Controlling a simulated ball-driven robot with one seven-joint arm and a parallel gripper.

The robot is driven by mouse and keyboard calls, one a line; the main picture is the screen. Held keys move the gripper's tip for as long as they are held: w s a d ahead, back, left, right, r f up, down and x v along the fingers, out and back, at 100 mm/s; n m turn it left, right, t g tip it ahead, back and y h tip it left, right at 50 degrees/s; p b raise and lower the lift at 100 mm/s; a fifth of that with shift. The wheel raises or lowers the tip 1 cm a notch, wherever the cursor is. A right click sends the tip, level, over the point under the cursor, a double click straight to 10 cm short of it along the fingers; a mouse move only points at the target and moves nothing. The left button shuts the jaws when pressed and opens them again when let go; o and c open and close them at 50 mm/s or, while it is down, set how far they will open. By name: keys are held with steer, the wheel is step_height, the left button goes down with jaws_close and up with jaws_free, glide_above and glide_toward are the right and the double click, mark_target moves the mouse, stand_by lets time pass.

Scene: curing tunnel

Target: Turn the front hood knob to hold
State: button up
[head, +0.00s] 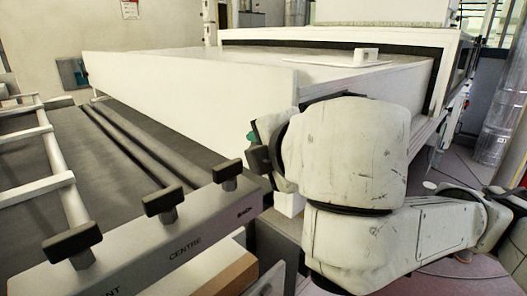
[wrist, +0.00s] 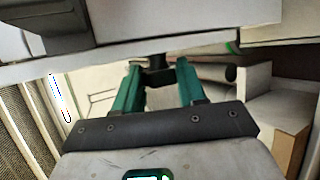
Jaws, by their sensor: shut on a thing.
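The front knob (head: 72,243) is a dark block on a short stem, at the near left end of a pale label rail (head: 130,262) in the head view. Its label is cut off to "NT". My gripper is mostly hidden behind my wrist in the head view, well right of the front knob, beyond the back knob. In the wrist view, the green fingers of my gripper (wrist: 157,72) are closed on a small dark piece (wrist: 156,77) between their tips. I cannot tell whether this is a knob.
The centre knob (head: 165,203) and back knob (head: 228,175) stand farther along the rail. A dark conveyor bed (head: 110,150) with pale rails lies behind it. The large white hood (head: 190,105) rises close to my arm. A brown box (head: 225,278) sits below the rail.

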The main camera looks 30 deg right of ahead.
steer(key=o, duration=1.1)
steer(key=shift+c, duration=0.2)
steer(key=shift+s+a+b, duration=0.1)
steer(key=shift+s+b, duration=0.05)
steer(key=shift+b, duration=0.55)
steer(key=d+b+v, duration=0.1)
steer(key=b+v, duration=0.9)
steer(key=b, duration=0.3)
steer(key=shift+s+a+r, duration=0.2)
steer(key=shift+a, duration=0.2)
steer(key=shift+s+f, duration=0.1)
